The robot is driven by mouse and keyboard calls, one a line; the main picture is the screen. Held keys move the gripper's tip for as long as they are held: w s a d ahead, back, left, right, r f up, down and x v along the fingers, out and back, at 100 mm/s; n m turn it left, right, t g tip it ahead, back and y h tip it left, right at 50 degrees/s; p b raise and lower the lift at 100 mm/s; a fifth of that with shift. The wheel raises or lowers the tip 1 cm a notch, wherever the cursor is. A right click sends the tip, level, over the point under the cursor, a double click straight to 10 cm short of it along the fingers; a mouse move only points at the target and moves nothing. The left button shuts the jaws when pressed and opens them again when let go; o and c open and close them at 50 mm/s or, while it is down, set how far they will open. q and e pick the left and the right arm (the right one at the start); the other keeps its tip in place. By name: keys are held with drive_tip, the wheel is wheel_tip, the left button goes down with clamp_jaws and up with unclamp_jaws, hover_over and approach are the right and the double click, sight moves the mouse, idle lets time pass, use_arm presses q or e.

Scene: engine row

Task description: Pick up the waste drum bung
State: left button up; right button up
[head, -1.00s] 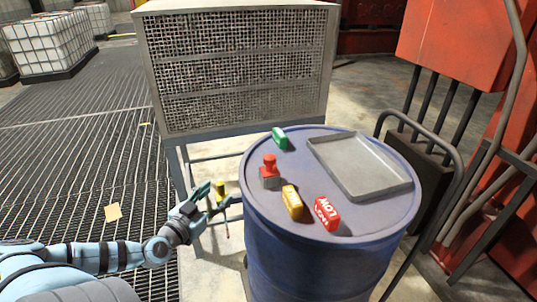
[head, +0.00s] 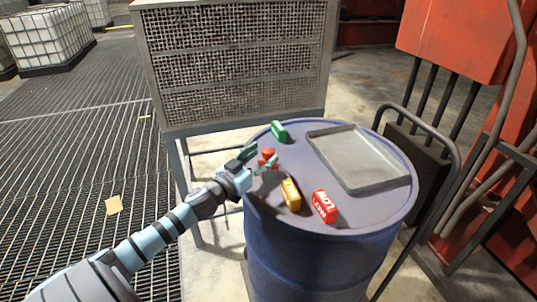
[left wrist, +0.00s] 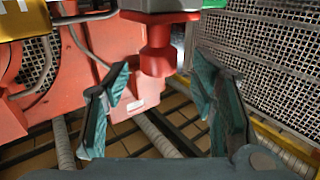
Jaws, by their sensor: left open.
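The waste drum bung, which I take to be the red knob-shaped piece (head: 268,153), stands upright on the blue drum (head: 310,250) near the left edge of its lid. Its lower part is partly hidden by my gripper. In the left wrist view the red knob (left wrist: 156,50) shows at top centre, inverted, beyond the fingertips. My left gripper (head: 258,160) is open at the drum's left rim, close beside the knob. In the left wrist view the open fingers (left wrist: 163,85) spread to either side of the knob, with nothing held between them. My right gripper is not in view.
On the lid are a yellow block (head: 291,194), a red lettered block (head: 325,206), a green block (head: 279,131) and a grey tray (head: 360,162). A metal mesh cabinet (head: 235,65) stands behind. A bent pipe rail (head: 440,130) is at the right.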

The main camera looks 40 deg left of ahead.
sight(265, 156)
use_arm(q)
drive_tip(key=shift+w+f, duration=0.15)
drive_tip(key=shift+w, duration=0.25)
drive_tip(key=w+b, duration=0.1)
drive_tip(key=b, duration=0.1)
drive_tip(key=shift+w+f+b, duration=0.3)
drive_tip(key=shift+w+f, duration=0.05)
drive_tip(key=shift+f, duration=0.05)
drive_tip(key=shift+w+b, duration=0.35)
drive_tip(key=shift+w, duration=0.05)
drive_tip(key=shift+r, duration=0.25)
drive_tip(key=shift+c, duration=0.6)
clamp_jaws()
